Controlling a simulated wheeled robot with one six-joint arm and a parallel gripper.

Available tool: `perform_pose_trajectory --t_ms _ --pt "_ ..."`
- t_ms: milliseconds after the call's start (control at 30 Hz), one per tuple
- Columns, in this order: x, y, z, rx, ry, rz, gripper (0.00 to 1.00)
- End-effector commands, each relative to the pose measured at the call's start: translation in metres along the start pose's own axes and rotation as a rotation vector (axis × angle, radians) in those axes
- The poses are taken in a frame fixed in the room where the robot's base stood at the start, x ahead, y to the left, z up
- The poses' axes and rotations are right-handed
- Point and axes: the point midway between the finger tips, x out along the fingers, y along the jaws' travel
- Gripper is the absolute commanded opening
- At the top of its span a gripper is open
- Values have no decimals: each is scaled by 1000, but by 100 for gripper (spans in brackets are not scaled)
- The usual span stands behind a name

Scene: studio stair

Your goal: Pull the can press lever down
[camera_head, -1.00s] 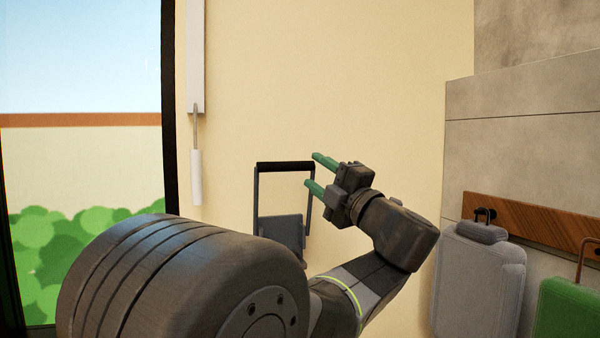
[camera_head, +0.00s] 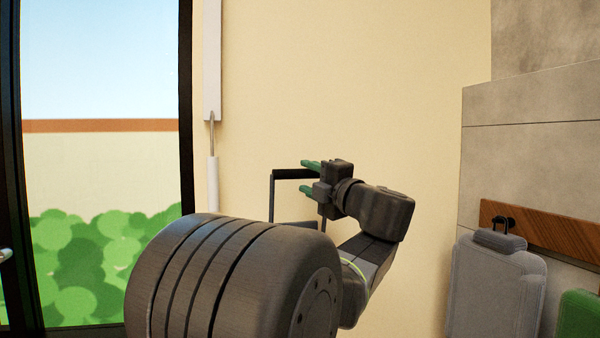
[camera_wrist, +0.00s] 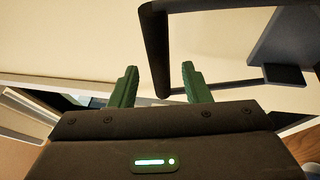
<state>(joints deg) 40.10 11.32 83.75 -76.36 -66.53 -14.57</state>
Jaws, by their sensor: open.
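The can press lever is a grey frame with a black grip bar (camera_head: 290,174) across its top, against the cream wall. My gripper (camera_head: 304,177) is open, its green fingers pointing left at the bar's right end. In the wrist view, the bar (camera_wrist: 155,40) runs lengthwise between the two open fingertips (camera_wrist: 159,66). I cannot tell from this how deep it sits or whether they touch. The lever's side arms (camera_wrist: 215,86) reach right to the dark press body (camera_wrist: 285,45). In the head view my arm hides most of the press's lower part.
A white wall-mounted rod with a pale handle (camera_head: 213,180) hangs left of the press, beside the dark window frame (camera_head: 186,100). A grey bag (camera_head: 495,285) and a green one (camera_head: 578,315) hang at the right, by a wooden rail (camera_head: 540,228).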

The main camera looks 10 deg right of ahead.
Motion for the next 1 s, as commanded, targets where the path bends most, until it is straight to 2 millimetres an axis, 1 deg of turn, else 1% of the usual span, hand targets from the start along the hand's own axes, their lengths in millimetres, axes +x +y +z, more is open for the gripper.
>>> perform_pose_trajectory --t_ms 33,100,233,400,633,833,867,1000 --pt "9 1 -1 0 3 0 43" --pt "19 1 0 0 2 0 43" --pt "31 0 0 0 1 0 43" --pt "38 0 0 -1 0 0 43" --pt "38 0 0 -1 0 0 43" --pt "37 0 0 -1 -1 0 4" --pt "37 0 0 0 -1 0 0" --pt "37 0 0 0 -1 0 0"
